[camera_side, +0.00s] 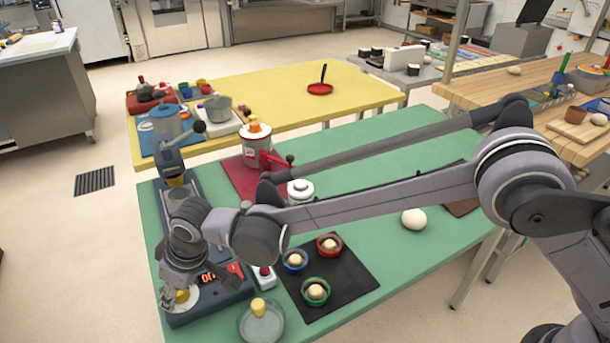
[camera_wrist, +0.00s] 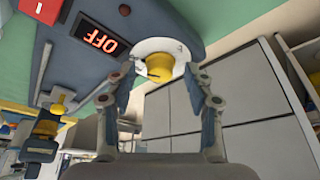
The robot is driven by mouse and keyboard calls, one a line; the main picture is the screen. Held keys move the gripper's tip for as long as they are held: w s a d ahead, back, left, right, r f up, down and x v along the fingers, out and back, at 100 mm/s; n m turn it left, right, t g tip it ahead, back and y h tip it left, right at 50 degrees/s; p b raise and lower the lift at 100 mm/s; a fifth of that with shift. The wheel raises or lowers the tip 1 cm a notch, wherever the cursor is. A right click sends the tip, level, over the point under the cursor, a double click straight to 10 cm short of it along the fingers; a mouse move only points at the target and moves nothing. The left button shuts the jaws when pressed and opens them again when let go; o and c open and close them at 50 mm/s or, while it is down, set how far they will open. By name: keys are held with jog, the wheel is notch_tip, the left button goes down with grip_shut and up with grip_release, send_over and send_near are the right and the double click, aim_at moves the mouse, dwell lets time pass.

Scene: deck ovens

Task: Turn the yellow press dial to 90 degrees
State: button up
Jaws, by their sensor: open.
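The yellow press dial (camera_wrist: 160,67) sits on a round white plate on the blue-grey press housing (camera_wrist: 85,65) in the wrist view. A dark pointer mark shows on the dial. In the side view the dial (camera_side: 183,296) is small and partly hidden by my gripper (camera_side: 176,292). My gripper (camera_wrist: 158,82) is open in the wrist view, with one finger on each side of the dial. I cannot tell whether the fingers touch it. A display on the press (camera_wrist: 99,38) reads OFF in red.
A red switch (camera_wrist: 38,15) sits beside the display. To the right in the side view are a shallow grey dish (camera_side: 262,328) and a black mat (camera_side: 345,285) with several small bowls. The press stands near the green table's front-left edge.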

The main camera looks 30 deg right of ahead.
jog(key=n, duration=0.2)
jog(key=n+g, duration=0.1)
jog(key=n, duration=0.1)
jog(key=n+g+y, duration=0.1)
jog(key=n, duration=0.1)
jog(key=shift+w+d, duration=0.1)
jog(key=shift+w, duration=0.15)
jog(key=n+g, duration=0.1)
jog(key=n, duration=0.1)
jog(key=shift+n, duration=0.3)
jog(key=shift+w+r+n, duration=0.1)
jog(key=shift+r+n, duration=0.1)
jog(key=shift+n, duration=0.1)
jog(key=d+v, duration=0.1)
jog(key=v, duration=1)
jog(key=d+r+m+t, duration=0.1)
jog(key=d+r+m, duration=0.2)
jog(key=d, duration=0.6)
jog(key=d+r+m+t, duration=0.1)
jog(key=d+r+m, duration=0.2)
jog(key=d, duration=0.7)
jog(key=shift+r+m+t+h, duration=0.3)
jog(key=shift+r+m, duration=0.1)
jog(key=shift+r, duration=0.1)
jog(key=shift+d, duration=0.1)
